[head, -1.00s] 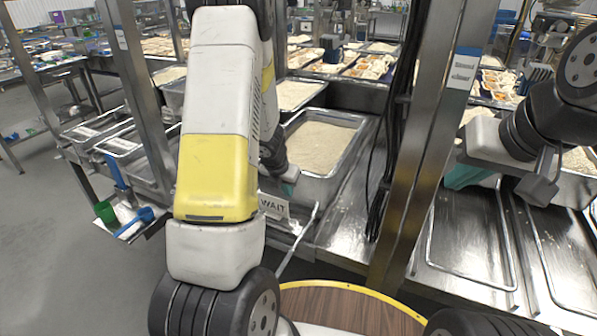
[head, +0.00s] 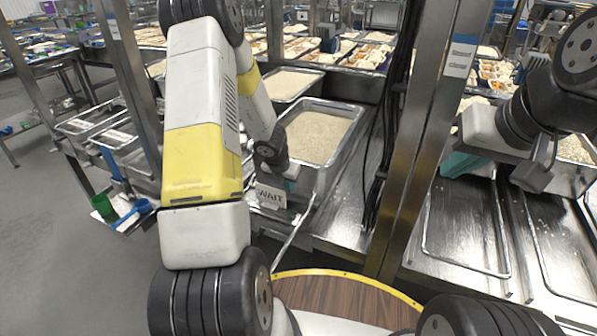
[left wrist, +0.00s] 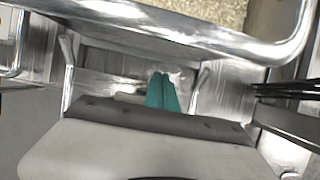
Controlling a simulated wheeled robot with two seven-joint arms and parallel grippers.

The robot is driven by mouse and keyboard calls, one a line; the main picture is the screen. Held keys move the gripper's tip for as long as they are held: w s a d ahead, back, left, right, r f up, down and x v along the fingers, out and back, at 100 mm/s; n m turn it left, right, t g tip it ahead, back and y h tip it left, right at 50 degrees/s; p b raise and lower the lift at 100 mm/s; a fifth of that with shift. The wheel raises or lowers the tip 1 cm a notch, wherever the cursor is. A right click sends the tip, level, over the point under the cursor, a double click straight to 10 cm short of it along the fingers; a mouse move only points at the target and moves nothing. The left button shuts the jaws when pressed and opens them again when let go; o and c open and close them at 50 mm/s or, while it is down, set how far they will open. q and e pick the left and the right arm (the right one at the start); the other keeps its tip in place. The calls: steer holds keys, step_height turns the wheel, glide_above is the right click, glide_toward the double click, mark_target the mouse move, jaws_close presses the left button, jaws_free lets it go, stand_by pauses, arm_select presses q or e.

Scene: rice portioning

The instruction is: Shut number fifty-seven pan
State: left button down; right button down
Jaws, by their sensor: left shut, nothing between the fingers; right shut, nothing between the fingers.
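A deep steel pan (head: 366,112) filled with pale grain stands behind the front rail in the head view. No number can be read on it. Its bright rim also crosses the top of the left wrist view (left wrist: 180,38). My left gripper (head: 291,172) is at the pan's near left side, below rim height, and whether it touches the pan cannot be told. Its teal fingers (left wrist: 162,92) are together and empty in the left wrist view. My right gripper (head: 462,165) is at the right, above a steel surface, shut and partly hidden by its wrist.
A steel post (head: 425,150) with dark cables stands between my arms. Another grain pan (head: 290,84) is behind. A side shelf (head: 128,222) holds green and blue scoops. Empty steel tray frames (head: 466,268) lie at right.

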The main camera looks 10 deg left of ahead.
arm_select(q)
steer(key=shift+w+d+r, duration=0.1)
steer(key=shift+w+d, duration=0.05)
steer(key=shift+w, duration=0.65)
steer(key=shift+w+d+r, duration=0.1)
steer(key=shift+w+d, duration=0.05)
steer(key=shift+w, duration=0.6)
